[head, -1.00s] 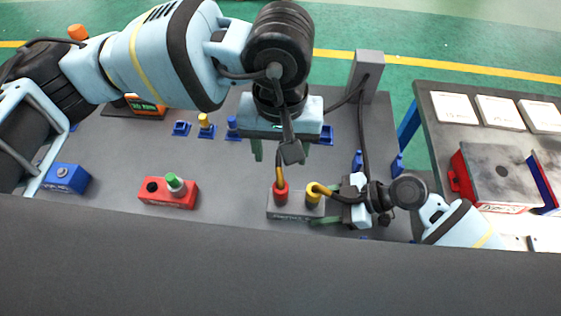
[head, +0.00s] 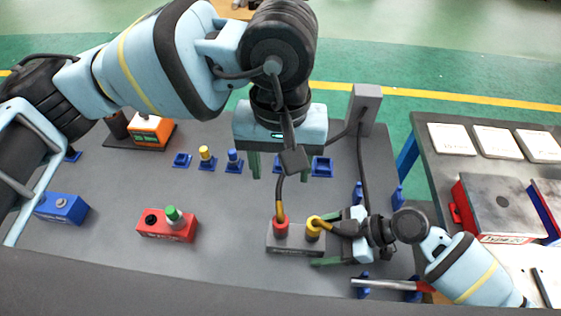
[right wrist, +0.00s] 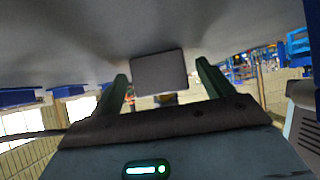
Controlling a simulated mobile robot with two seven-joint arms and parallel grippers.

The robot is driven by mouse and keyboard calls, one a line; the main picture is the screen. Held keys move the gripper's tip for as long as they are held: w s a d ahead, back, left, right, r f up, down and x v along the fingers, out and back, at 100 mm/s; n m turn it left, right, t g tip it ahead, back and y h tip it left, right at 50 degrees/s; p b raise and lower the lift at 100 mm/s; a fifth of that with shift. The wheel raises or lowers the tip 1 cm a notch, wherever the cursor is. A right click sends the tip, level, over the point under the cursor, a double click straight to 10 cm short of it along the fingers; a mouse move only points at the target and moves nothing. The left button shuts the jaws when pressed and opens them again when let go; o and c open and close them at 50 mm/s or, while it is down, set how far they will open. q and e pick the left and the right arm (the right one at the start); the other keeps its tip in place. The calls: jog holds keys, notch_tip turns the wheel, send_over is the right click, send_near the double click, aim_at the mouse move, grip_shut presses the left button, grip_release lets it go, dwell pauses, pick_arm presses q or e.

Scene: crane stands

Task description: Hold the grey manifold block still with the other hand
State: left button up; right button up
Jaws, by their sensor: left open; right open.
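The grey manifold block (head: 284,242) lies on the dark table with a red connector (head: 281,228) and a yellow connector (head: 313,228) upright on its top. My right gripper (head: 325,258) is open at the block's right end; one green finger shows along the near side, and the other is hidden. In the right wrist view the block's grey end face (right wrist: 160,73) sits between the two green fingers, with gaps on both sides. My left gripper (head: 284,166) is open and empty above the table, behind the block, fingers pointing down.
A red box with a green knob (head: 167,227) and a blue box (head: 62,207) stand left. A grey post (head: 365,110) with dark cables stands behind right. A red-handled tool (head: 385,285) lies near the front edge. A side table (head: 445,165) stands right.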

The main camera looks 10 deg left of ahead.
jog(key=v, duration=1.2)
jog(key=shift+s, duration=0.1)
